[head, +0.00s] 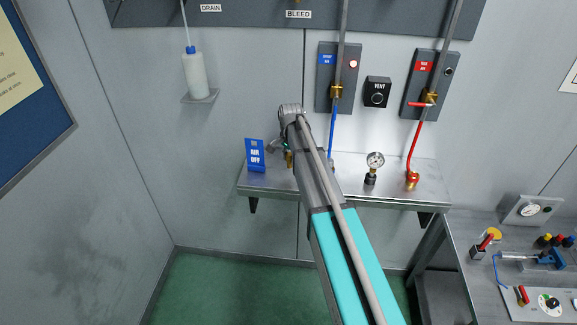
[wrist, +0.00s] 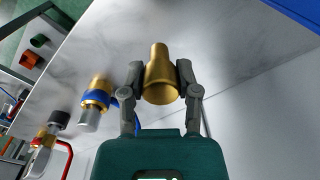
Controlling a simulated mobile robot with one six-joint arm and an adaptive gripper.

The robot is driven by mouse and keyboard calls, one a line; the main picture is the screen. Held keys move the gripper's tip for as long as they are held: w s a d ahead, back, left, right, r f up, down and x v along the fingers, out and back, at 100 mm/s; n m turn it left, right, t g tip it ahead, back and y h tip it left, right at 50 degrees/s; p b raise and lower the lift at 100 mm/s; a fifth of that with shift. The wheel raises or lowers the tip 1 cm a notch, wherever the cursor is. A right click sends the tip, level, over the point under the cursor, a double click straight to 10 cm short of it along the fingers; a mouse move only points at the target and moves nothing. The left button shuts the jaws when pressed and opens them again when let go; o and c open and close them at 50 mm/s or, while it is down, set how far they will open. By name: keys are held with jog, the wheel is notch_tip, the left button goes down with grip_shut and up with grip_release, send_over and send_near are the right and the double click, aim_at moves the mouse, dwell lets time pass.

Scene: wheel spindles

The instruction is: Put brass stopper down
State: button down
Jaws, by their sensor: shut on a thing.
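The brass stopper (wrist: 159,77) is between the two fingers of my gripper (wrist: 160,82) in the wrist view. The fingers press on its sides, and it is a plain brass piece with a narrower far part and a wider near end. Behind it is the grey metal shelf (wrist: 215,45); I cannot tell whether the stopper touches it. In the head view my gripper (head: 287,150) is at the left part of the wall shelf (head: 345,192), partly hidden by my arm.
A blue "AIR OFF" sign (head: 255,155) stands left of my gripper. A blue hose (head: 332,128), a gauge (head: 375,160) and a red hose fitting (head: 412,179) are to the right. In the wrist view a brass fitting with a blue collar (wrist: 97,98) is close on the left.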

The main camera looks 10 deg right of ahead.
aim_at(289, 164)
jog(key=shift+w+f+b, duration=0.5)
jog(key=shift+f+b, duration=0.15)
jog(key=shift+b, duration=0.05)
jog(key=shift+s+f+b, duration=0.1)
jog(key=shift+f+b, duration=1.25)
jog(key=shift+f, duration=0.05)
jog(key=shift+f, duration=0.1)
jog(key=shift+c, duration=1.7)
grip_release()
jog(key=shift+r, duration=0.25)
notch_tip(289, 164, up, 12)
jog(key=p, duration=1.2)
jog(key=shift+s+d, duration=0.1)
jog(key=shift+s+f, duration=0.1)
